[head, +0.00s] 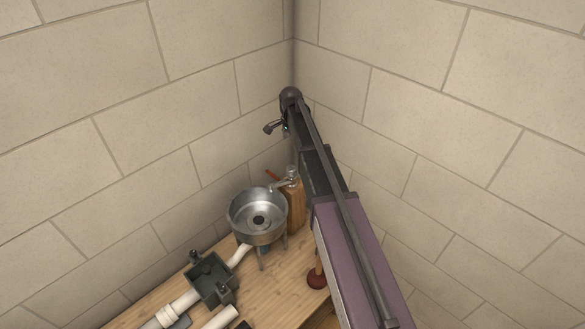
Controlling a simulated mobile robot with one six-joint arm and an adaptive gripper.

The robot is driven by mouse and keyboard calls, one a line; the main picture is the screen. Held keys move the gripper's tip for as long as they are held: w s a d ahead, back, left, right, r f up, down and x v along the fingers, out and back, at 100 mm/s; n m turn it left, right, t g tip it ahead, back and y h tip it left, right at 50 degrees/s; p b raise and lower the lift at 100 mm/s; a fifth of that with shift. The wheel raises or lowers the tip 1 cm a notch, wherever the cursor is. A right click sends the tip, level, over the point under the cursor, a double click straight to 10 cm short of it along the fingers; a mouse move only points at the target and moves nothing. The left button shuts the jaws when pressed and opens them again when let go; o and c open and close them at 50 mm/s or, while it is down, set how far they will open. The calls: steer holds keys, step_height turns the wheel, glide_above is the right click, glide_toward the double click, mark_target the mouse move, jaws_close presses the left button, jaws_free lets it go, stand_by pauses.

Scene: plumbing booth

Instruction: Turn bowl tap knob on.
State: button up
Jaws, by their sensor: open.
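A round metal bowl (258,216) stands on legs on the wooden bench, near the corner of the walls. A metal tap (288,181) reaches over its right rim from the back right; its knob is too small to make out clearly. My arm comes in from the lower right and rises past the tap towards the corner. My gripper (270,127) is at the arm's far end, above and behind the bowl in the picture. It is small and partly hidden by my arm, open, with nothing seen in it, and apart from the tap.
A wooden block (297,206) stands behind the tap. A dark red round thing (317,278) is beside my arm. Tiled walls close the corner.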

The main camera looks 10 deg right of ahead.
mark_target(291, 168)
steer(key=shift+d+f, duration=0.15)
steer(key=shift+d, duration=0.05)
step_height(291, 168, down, 14)
steer(key=b, duration=1.3)
steer(key=shift+r+b, duration=0.25)
steer(key=shift+b, duration=0.15)
steer(key=c, duration=1.1)
steer(key=shift+a, duration=0.15)
